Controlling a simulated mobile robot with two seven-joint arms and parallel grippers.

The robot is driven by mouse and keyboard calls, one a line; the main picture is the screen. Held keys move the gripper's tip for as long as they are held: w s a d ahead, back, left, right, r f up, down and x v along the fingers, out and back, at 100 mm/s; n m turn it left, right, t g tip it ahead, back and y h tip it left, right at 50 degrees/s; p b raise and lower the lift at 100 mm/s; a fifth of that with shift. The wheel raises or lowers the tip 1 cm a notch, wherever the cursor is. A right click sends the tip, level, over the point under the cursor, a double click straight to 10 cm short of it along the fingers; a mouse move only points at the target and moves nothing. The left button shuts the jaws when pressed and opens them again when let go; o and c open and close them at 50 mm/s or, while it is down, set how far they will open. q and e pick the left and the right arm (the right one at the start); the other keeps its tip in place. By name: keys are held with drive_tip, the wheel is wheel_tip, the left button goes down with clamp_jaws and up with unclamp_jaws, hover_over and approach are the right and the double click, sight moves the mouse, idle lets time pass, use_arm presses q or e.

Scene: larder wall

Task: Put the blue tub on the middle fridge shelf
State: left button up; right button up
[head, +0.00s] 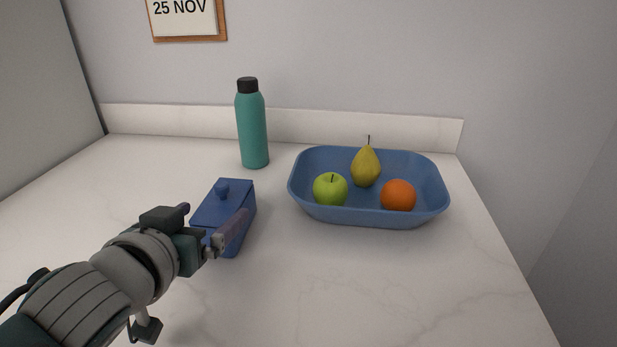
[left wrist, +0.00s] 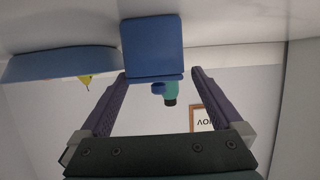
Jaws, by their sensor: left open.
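The blue tub (head: 226,212) is a small box with a round knob on its lid, standing on the pale marble counter left of the fruit bowl. My left gripper (head: 217,211) is open at the tub's near side, one purple finger to its left and the other across its right front; contact cannot be told. In the left wrist view, which is upside down, the tub (left wrist: 152,46) lies ahead between the open fingertips of the left gripper (left wrist: 159,74). My right gripper is not in view. No fridge shelf shows.
A teal bottle (head: 252,128) with a black cap stands behind the tub. A blue bowl (head: 369,217) holding an apple (head: 330,190), a pear (head: 366,167) and an orange (head: 398,196) stands to the right. The counter (head: 400,290) is clear in front of the bowl.

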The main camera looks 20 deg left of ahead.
sight(222, 206)
use_arm(q)
drive_tip(key=b+x, duration=0.1)
drive_tip(key=x, duration=0.4)
drive_tip(key=shift+w+d+r, duration=0.1)
drive_tip(key=shift+w+d, duration=0.05)
clamp_jaws()
idle(0.7)
